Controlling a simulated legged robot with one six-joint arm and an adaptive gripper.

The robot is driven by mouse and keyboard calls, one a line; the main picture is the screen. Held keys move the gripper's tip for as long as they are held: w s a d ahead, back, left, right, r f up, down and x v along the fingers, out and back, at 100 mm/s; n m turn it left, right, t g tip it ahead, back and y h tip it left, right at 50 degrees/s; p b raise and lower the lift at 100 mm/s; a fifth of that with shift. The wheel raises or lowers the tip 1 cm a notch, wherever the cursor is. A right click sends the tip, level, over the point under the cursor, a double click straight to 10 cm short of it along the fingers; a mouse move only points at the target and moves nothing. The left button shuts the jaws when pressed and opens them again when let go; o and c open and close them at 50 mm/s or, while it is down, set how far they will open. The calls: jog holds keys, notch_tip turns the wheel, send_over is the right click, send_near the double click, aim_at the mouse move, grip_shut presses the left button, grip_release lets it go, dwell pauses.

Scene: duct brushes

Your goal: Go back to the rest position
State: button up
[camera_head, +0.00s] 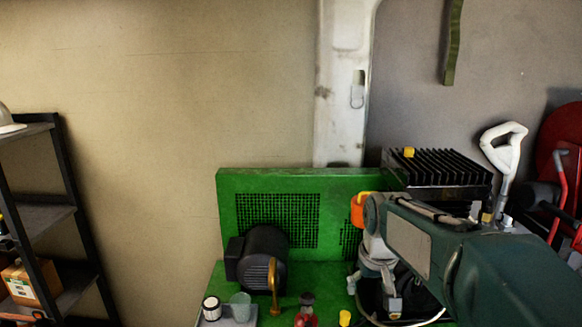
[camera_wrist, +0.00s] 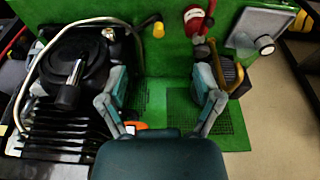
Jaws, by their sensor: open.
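My gripper (camera_head: 372,288) hangs from my green-grey arm over the right part of the green bench (camera_head: 320,275). In the wrist view my gripper (camera_wrist: 160,78) has its two fingers spread wide, with only green surface showing between them. Nothing is held. A black motor (camera_head: 258,258) with a ribbed front sits to the left of the gripper; it also shows in the wrist view (camera_wrist: 228,70), close to the right finger. A brass-coloured handle (camera_head: 274,285) stands in front of the motor. My arm hides much of the right side of the bench in the head view.
A black finned block (camera_head: 437,172) stands behind my arm. A white cable (camera_wrist: 32,85) loops around a black round unit (camera_wrist: 82,62). A grey tray (camera_wrist: 262,24), red item (camera_wrist: 194,18) and yellow cap (camera_wrist: 158,30) are nearby. Black shelves (camera_head: 42,215) stand left.

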jog(key=s+m+t, duration=0.1)
jog(key=s+t, duration=0.2)
jog(key=s, duration=1.8)
jog(key=shift+s+f, duration=0.25)
jog(key=shift+f, duration=0.05)
